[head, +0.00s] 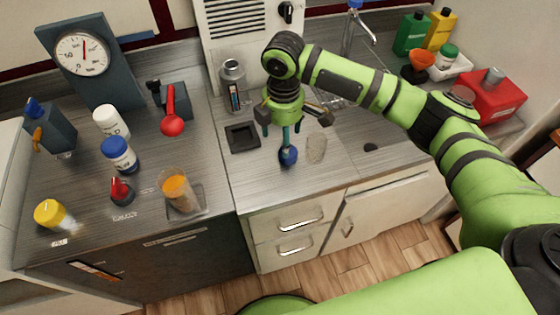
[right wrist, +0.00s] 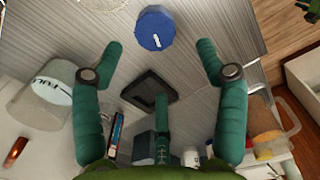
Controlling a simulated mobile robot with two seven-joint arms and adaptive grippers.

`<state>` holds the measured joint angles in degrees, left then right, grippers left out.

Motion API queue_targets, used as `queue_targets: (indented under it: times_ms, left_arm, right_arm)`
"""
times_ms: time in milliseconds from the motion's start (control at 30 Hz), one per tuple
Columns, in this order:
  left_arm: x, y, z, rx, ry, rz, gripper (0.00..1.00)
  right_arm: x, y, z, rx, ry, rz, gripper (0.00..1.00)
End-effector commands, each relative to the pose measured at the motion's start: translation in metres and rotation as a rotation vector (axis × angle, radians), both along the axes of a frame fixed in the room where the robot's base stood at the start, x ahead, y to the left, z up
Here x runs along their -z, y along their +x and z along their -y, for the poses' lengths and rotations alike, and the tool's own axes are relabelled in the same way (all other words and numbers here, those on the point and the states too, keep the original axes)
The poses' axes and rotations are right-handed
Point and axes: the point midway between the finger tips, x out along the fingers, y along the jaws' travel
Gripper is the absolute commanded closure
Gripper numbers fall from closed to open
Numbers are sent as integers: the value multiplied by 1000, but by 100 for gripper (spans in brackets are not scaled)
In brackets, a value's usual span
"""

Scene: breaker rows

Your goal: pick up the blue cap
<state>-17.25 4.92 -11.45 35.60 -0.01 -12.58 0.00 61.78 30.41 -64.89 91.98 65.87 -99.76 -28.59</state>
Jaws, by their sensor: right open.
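The blue cap (head: 288,156) lies on the grey counter, just below and in front of my right gripper (head: 283,130). In the right wrist view the cap (right wrist: 154,29) is round with a small white mark, just beyond the spread fingertips. My right gripper (right wrist: 159,48) is open, its green fingers spread apart with nothing between them. The fingers point down at the counter, and the cap appears apart from them. My left gripper is not in view.
A clear round piece (head: 316,149) lies right of the cap. A dark square tray (head: 243,138) lies to its left. A blue-lidded white jar (head: 118,154) and orange-filled beaker (head: 178,190) stand farther left. A sink and tap (head: 350,28) are behind my right arm.

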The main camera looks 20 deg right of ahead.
Motion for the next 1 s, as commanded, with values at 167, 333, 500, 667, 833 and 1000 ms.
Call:
queue_targets:
  times_ms: [167, 333, 500, 667, 833, 1000]
  left_arm:
    - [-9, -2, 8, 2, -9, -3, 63]
    - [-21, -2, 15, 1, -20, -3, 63]
    - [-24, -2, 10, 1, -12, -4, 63]
    - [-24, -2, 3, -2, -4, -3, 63]
    - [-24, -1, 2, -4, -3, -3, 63]
    - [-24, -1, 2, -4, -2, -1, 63]
  right_arm:
    - [17, -2, 1, -1, -2, -4, 27]
    - [40, -6, 4, 0, -3, -5, 27]
    - [63, -6, 4, -1, -3, -2, 27]
    - [68, -5, 3, -2, -1, 0, 27]
    - [68, -5, 3, -1, -2, -1, 43]
    - [67, -5, 3, -1, -2, -1, 82]
